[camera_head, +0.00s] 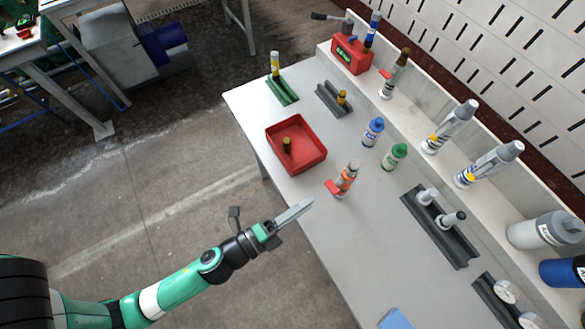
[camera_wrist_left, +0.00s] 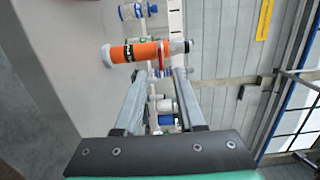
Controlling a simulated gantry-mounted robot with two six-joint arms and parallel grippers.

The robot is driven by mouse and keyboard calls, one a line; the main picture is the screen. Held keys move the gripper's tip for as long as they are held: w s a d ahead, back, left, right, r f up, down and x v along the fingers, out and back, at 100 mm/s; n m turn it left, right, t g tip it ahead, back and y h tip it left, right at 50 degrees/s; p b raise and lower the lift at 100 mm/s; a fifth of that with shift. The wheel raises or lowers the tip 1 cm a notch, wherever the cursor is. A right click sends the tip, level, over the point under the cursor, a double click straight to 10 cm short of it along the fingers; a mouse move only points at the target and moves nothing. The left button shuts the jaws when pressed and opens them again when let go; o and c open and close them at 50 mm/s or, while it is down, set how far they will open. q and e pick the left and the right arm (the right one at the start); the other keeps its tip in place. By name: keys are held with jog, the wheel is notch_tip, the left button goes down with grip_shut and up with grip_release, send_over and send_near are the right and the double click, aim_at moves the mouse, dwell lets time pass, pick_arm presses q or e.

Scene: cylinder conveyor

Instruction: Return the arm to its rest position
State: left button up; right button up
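My left arm reaches in from the lower left in the head view. Its gripper (camera_head: 303,206) is over the left edge of the white table (camera_head: 310,230), short of the orange bottle (camera_head: 347,178). In the left wrist view the two fingers stand apart with nothing held between them (camera_wrist_left: 164,75). The orange bottle also shows in the left wrist view (camera_wrist_left: 150,51), beyond the fingertips. My right gripper is not in view.
A red tray (camera_head: 297,168) holding a small dark cylinder (camera_head: 287,145) lies beyond my left gripper. Blue (camera_head: 373,131) and green (camera_head: 394,156) bottles stand farther back. A dark rail (camera_head: 463,258) lies to the right. Floor is open left of the table.

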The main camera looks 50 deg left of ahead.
pick_arm(q)
jog(key=s, duration=0.2)
jog(key=shift+s+a+b, duration=0.2)
jog(key=shift+s+b, duration=0.15)
